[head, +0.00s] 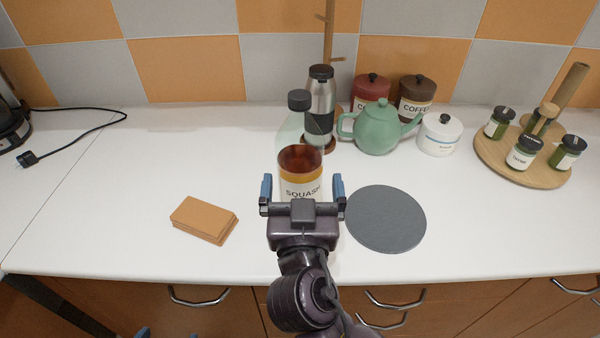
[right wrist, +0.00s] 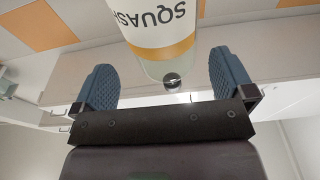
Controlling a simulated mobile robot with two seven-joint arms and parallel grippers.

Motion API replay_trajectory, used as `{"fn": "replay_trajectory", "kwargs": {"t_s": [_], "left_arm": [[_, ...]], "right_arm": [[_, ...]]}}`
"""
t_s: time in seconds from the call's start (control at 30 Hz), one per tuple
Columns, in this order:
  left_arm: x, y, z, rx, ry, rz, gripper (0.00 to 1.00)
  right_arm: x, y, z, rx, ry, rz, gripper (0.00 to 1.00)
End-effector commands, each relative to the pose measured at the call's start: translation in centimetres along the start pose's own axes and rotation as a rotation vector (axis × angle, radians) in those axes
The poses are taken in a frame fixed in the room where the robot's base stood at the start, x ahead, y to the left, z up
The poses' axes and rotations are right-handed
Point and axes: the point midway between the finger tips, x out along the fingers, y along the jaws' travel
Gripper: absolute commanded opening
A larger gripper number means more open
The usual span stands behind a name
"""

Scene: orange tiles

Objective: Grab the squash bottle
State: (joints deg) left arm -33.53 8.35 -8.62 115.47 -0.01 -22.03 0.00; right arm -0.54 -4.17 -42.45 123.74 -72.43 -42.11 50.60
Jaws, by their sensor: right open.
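The squash bottle (head: 301,188) stands upright on the white counter, with a dark cap, clear upper part, reddish-brown contents, an orange band and a white SQUASH label. My right gripper (head: 302,182) is open just in front of it, one blue finger towards each side. The right wrist view shows the bottle (right wrist: 160,30) upside down, lined up with the gap between the fingers (right wrist: 162,75). No finger visibly grips it. The label's lower part is hidden behind the gripper in the head view. Blue tips, apparently my left gripper (head: 158,333), barely show at the bottom edge.
A steel flask (head: 320,95) stands close behind the bottle. A green teapot (head: 376,128), canisters (head: 371,88) and a round wooden rack of jars (head: 490,158) are to the right. A grey disc (head: 386,218) and orange tiles (head: 204,219) flank the gripper. The left counter is mostly clear.

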Motion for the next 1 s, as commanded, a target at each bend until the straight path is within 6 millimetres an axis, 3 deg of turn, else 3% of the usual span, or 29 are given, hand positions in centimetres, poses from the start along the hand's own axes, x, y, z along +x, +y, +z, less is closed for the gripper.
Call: {"fn": "replay_trajectory", "kwargs": {"t_s": [0.23,0.6,0.9,1.0], "left_arm": [[-0.2,0.0,-0.6,-0.002,0.008,-0.001,0.99],[-0.8,-0.2,-0.8,-0.005,0.009,-0.005,0.99],[-1.0,-0.2,0.1,-0.006,-0.009,-0.006,0.99],[-1.0,-0.2,0.1,-0.006,-0.008,-0.006,0.99]], "right_arm": [[1.4,-0.1,-0.2,-0.002,0.002,-0.001,1.00],[5.3,-0.4,-0.3,-0.002,0.000,-0.001,1.00],[5.6,-0.4,-0.1,-0.001,-0.003,0.000,1.00],[5.6,-0.4,-0.1,-0.001,-0.002,0.000,0.85]]}}
